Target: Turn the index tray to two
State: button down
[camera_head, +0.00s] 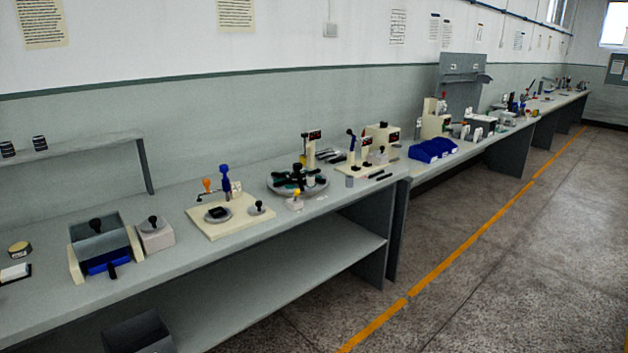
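The index tray looks to be the round grey turntable (275,187) on the long bench, near the middle of the head view. Dark arms with a black knob stand at its centre, and dark green pieces lie around them. A cream post with a small dark display showing red marks (314,135) stands just behind it. A small cream block with a yellow top (296,201) sits at its front edge. Which position the tray is turned to is too small to read. My gripper is not in view.
A cream board (236,227) with blue and orange handles lies left of the tray. A grey box with a black knob (100,240) stands further left. Blue bins (432,150) are to the right. The floor right of the orange line (470,250) is clear.

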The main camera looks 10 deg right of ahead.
aim_at(285, 181)
jog(key=z, duration=0.1)
jog(key=k, duration=0.15)
jog(key=u, duration=0.25)
jog(key=i, duration=0.6)
jog(key=z, duration=0.1)
jog(key=k, duration=0.65)
jog(key=u, duration=0.45)
jog(key=i, duration=1.05)
